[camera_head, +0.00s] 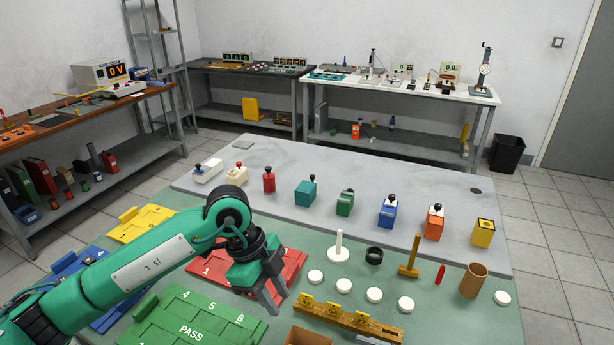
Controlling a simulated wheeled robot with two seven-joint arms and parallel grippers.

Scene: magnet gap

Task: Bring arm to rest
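My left arm (140,268) is green and reaches in from the lower left over the table. It bends down at the elbow-like joint near the picture's middle. My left gripper (273,300) points down, with grey fingers over the near edge of the red tray (290,268) and beside the green PASS tray (215,310). The fingers overlap in this view, so their gap is unclear, and I see nothing held. Whether the fingertips touch the table is also unclear. My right gripper is not in view.
A row of small coloured blocks with knobs, such as the blue one (388,213), stands on the grey strip. White discs (374,295), a wooden rail (350,321), a brown cup (473,281) and a white peg (339,248) stand right of my gripper. Yellow (142,223) and blue trays lie left.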

